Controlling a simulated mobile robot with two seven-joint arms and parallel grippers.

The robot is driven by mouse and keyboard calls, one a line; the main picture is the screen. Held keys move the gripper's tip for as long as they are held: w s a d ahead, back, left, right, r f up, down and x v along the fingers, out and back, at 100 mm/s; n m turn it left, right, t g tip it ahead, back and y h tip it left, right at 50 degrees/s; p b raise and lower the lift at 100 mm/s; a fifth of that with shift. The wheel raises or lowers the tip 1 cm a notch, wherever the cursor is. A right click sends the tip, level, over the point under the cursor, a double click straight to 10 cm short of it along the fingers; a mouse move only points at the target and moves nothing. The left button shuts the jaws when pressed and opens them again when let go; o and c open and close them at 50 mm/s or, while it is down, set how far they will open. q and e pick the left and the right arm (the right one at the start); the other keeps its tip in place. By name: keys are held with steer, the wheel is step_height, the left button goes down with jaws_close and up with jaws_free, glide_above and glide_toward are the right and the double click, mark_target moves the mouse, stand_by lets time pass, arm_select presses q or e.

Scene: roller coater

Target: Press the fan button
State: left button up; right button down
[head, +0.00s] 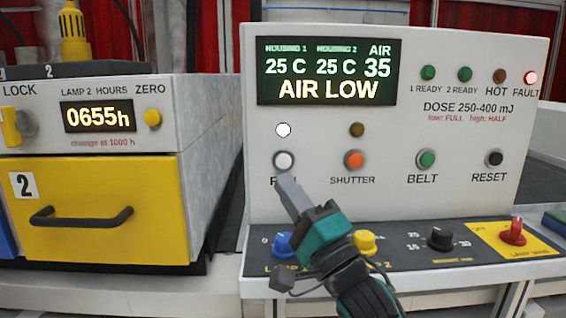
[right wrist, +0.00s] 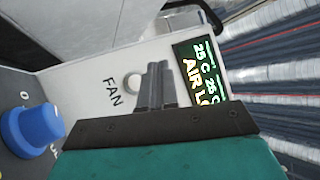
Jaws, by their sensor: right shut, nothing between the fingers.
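The fan button (head: 284,160) is a round white button on the upright panel, above a partly covered label. A lit white lamp (head: 284,129) is above it. My right gripper (head: 286,180) is shut and empty, its tip just below the button and over the label in the head view. In the right wrist view the shut fingers (right wrist: 157,68) are beside the white fan button (right wrist: 133,83), with the FAN label (right wrist: 112,92) in sight. I cannot tell whether the fingertips touch the panel. My left gripper is not in view.
The display (head: 326,72) reads AIR LOW, and the red fault lamp (head: 530,78) is lit. The orange shutter button (head: 355,159), green belt button (head: 426,159) and black reset button (head: 494,158) are to the right. Below, knobs, including a blue one (head: 284,245), stick up near my arm.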

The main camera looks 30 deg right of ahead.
mark_target(283, 161)
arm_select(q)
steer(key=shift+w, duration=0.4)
arm_select(e)
steer(key=w+d, duration=0.4)
steer(key=w, duration=0.3)
steer(key=shift+d, duration=0.15)
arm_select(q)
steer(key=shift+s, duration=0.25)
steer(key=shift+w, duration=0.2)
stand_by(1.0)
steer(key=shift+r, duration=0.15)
arm_select(e)
steer(key=shift+w, duration=0.1)
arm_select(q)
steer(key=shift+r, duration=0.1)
arm_select(e)
steer(key=shift+w+d, duration=0.2)
steer(key=shift+w, duration=0.05)
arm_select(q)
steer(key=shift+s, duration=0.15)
arm_select(e)
steer(key=shift+w+d, duration=0.1)
steer(key=shift+w, duration=0.1)
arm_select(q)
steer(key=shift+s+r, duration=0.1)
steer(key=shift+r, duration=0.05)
arm_select(e)
steer(key=shift+w+d+r, duration=0.1)
steer(key=shift+w+d, duration=0.1)
stand_by(0.8)
